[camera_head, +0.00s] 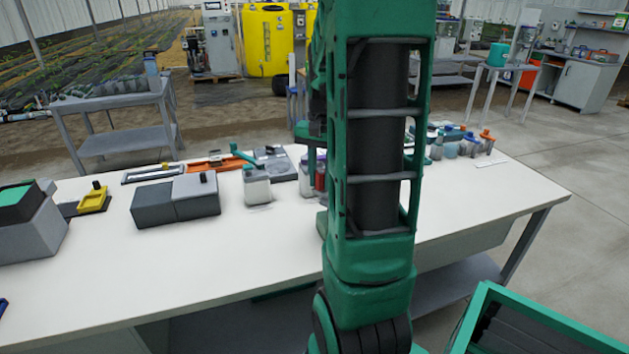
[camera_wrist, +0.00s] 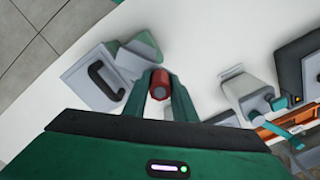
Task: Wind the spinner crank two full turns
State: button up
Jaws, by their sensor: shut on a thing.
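In the wrist view, my gripper (camera_wrist: 160,84) has its two green fingers on either side of a small red cylindrical grip (camera_wrist: 160,90), seen end-on. It looks like the spinner crank's handle, but the fingers hide how it joins anything. A pale grey housing (camera_wrist: 85,72) with a dark curved handle stands just left of the fingers, and a grey-green part of it lies close to the left finger. In the head view, a bit of red (camera_head: 320,178) shows at the left edge of my arm, which hides my gripper and most of the crank there.
Grey boxes (camera_head: 176,203) and a yellow part (camera_head: 94,199) lie further left. Several small bottles stand right of my arm.

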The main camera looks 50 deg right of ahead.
jog(key=shift+w+d, duration=0.1)
jog(key=shift+d, duration=0.2)
jog(key=shift+s+d, duration=0.3)
jog(key=shift+d, duration=0.25)
jog(key=shift+s+d, duration=0.25)
jog(key=shift+d, duration=0.3)
jog(key=shift+s+d, duration=0.3)
jog(key=shift+s, duration=0.4)
jog(key=shift+s+d, duration=0.3)
jog(key=shift+s, duration=0.2)
jog(key=shift+c, duration=0.2)
